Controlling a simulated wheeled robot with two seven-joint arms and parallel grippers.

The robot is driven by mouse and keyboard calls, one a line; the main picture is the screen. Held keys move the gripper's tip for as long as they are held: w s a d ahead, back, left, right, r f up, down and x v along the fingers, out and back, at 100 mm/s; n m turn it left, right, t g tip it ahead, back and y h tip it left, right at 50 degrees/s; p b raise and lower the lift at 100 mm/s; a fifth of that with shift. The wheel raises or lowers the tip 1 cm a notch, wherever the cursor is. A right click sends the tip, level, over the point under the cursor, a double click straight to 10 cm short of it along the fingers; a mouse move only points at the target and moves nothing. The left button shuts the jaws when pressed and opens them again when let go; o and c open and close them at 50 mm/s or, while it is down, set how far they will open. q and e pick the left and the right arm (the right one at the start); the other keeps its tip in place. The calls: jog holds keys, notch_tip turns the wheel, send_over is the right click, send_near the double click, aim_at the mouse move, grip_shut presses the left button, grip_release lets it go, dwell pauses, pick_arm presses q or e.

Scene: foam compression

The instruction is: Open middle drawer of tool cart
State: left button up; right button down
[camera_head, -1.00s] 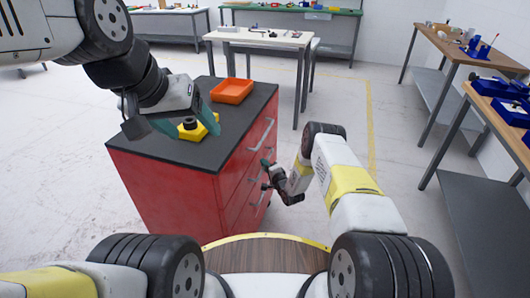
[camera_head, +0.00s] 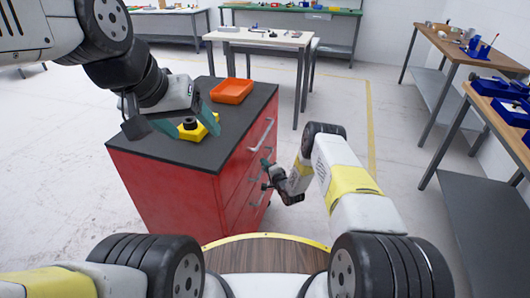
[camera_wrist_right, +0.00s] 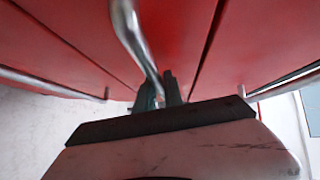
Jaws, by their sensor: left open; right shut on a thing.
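The red tool cart (camera_head: 160,190) has a dark top and a drawer front (camera_head: 252,150) facing right, with metal bar handles. The top handle (camera_head: 262,134) is clear of me. My right gripper (camera_head: 266,175) is at the middle drawer's front. In the right wrist view, its fingers (camera_wrist_right: 160,92) are shut on a curved metal handle (camera_wrist_right: 134,38) against the red drawer fronts. Whether that drawer stands out from the cart is hard to tell. My left gripper (camera_head: 182,122) is open above the cart top, by a yellow block with a black knob (camera_head: 205,127).
An orange bin (camera_head: 232,91) sits at the cart top's far end. A white table (camera_head: 260,38) stands behind. Wooden workbenches (camera_head: 455,55) with blue items line the right side. Open floor lies between the cart and the benches.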

dwell(0.5)
jog(key=s+d, duration=0.3)
jog(key=d, duration=0.7)
jog(key=s+d, duration=0.4)
jog(key=d, duration=0.7)
jog(key=s+d, duration=0.3)
jog(key=d, duration=0.7)
jog(key=shift+s+d, duration=0.15)
jog(key=c, duration=1.5)
grip_release()
jog(key=shift+o, duration=0.2)
jog(key=v, duration=0.7)
jog(key=shift+s+d, duration=0.2)
jog(key=shift+s, duration=0.1)
